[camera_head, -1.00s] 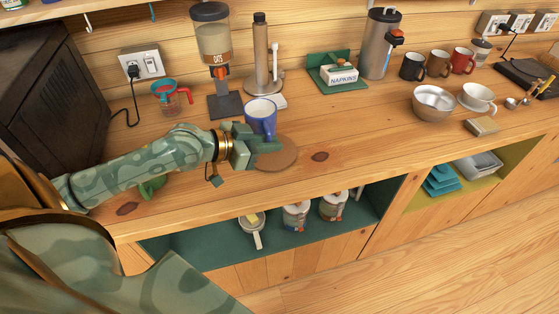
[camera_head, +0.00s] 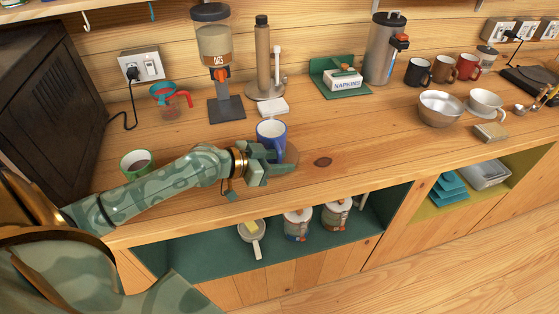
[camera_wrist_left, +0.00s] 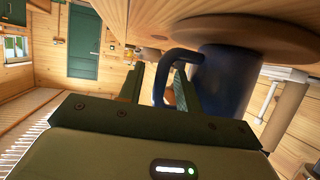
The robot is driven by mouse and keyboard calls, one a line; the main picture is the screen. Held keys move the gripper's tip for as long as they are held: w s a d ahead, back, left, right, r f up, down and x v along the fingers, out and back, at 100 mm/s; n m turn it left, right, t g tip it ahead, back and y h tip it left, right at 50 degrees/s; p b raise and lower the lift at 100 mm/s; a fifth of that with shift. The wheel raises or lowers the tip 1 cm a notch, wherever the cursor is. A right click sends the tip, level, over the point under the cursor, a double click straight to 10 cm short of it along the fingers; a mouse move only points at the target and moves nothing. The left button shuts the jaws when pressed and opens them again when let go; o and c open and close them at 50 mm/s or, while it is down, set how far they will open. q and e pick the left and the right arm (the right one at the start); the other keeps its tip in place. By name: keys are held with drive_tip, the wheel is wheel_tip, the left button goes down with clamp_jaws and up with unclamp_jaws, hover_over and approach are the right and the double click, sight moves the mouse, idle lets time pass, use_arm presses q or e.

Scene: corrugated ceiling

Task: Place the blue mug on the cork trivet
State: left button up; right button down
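The blue mug (camera_head: 268,131) stands upright on the cork trivet (camera_head: 291,160), its lower part partly hidden by my gripper. The left wrist view is turned over: the mug (camera_wrist_left: 226,75) meets the trivet (camera_wrist_left: 235,30) with no visible gap. My left gripper (camera_head: 272,161) is at the near side of the mug. In the wrist view its fingers (camera_wrist_left: 158,88) are apart around the handle, one inside the loop, with a gap between the handle and the other finger. My right gripper is not in view.
A green mug (camera_head: 137,163) stands left, behind my arm. A red-handled measuring cup (camera_head: 167,103), a cat-food dispenser (camera_head: 215,50) and a napkin box (camera_head: 343,82) stand behind. Counter between trivet and bowl is clear.

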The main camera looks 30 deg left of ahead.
use_arm(q)
drive_tip(key=shift+s, duration=0.1)
drive_tip(key=p+v, duration=0.2)
drive_tip(key=v, duration=1)
drive_tip(key=shift+a, duration=0.1)
